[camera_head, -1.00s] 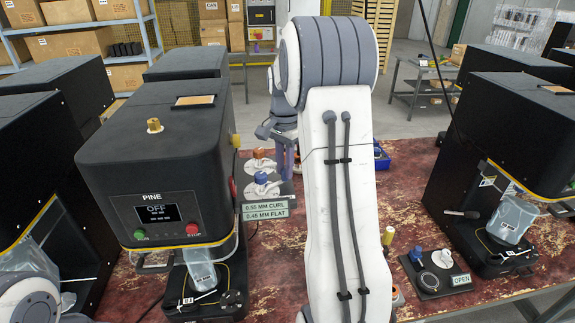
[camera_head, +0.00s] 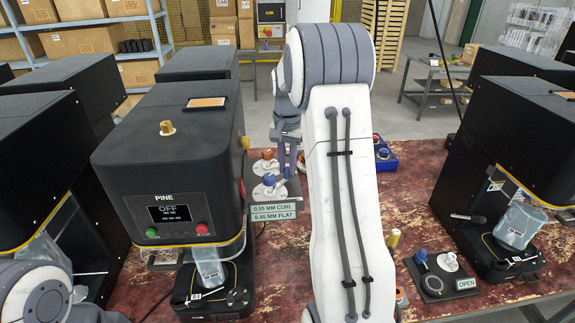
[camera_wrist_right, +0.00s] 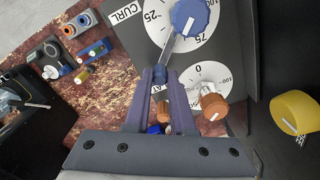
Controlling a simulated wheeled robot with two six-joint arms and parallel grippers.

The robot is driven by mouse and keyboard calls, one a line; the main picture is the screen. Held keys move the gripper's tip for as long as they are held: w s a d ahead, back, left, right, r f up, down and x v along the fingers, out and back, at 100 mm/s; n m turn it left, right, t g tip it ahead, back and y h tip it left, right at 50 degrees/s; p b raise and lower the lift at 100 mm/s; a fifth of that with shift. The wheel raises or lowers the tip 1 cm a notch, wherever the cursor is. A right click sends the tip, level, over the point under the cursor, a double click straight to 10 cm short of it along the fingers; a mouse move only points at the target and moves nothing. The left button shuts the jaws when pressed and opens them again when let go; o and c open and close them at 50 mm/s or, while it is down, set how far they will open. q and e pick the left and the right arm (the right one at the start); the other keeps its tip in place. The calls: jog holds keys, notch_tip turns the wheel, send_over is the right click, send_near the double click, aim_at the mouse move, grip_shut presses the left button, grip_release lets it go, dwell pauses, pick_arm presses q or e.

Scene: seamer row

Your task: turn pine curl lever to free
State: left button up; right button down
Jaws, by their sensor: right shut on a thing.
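The black PINE seamer (camera_head: 175,155) stands left of centre in the head view, its screen reading OFF. At its right side are a blue knob (camera_head: 270,180) and an orange knob (camera_head: 267,154) on white discs. My right gripper (camera_head: 286,168) is beside them, its fingertips partly hidden. In the right wrist view, a pale lever rod (camera_wrist_right: 171,50) runs from the blue knob (camera_wrist_right: 190,18) to a blue end between the fingertips of my right gripper (camera_wrist_right: 160,75), beside the CURL label (camera_wrist_right: 123,12). The fingers are shut on this end. My left gripper is out of view.
The orange knob (camera_wrist_right: 213,105) is close to the right finger. A yellow knob (camera_wrist_right: 295,112) sticks out at the right. A sign (camera_head: 275,211) gives CURL and FLAT sizes. Another seamer (camera_head: 515,150) and an OPEN panel (camera_head: 440,275) stand to the right.

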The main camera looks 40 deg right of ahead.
aim_at(287, 168)
jog(key=shift+w+r, duration=0.1)
jog(key=c, duration=0.8)
grip_release()
jog(key=shift+o, duration=0.2)
notch_tip(287, 168, up, 10)
jog(key=b, duration=0.2)
jog(key=shift+r, duration=0.2)
